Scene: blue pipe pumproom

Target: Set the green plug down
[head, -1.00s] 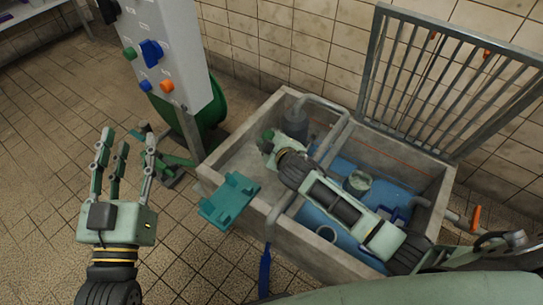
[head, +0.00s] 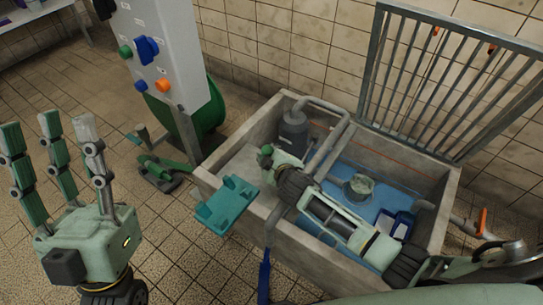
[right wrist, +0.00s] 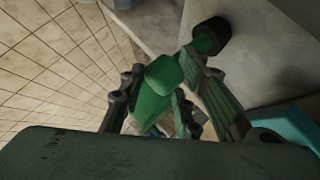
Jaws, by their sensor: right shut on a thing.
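My right gripper (head: 270,158) reaches over the left, dry part of the stone basin (head: 215,185). It is shut on the green plug (right wrist: 155,88), which shows between the fingers in the right wrist view. A green piece with a black end (right wrist: 212,36) sticks out beyond the fingers there; I cannot tell if it belongs to the plug. In the head view the fingers mostly hide the plug. Whether it touches the basin is unclear. My left gripper (head: 50,140) is open and empty, fingers upright, left of the basin over the tiled floor.
A teal bracket (head: 228,204) sits on the basin's front left edge. A grey pump (head: 293,132) and pipe (head: 335,118) stand behind my right gripper. Blue water (head: 340,180) fills the right part. A raised grate (head: 430,90) and a control box (head: 160,55) flank the basin.

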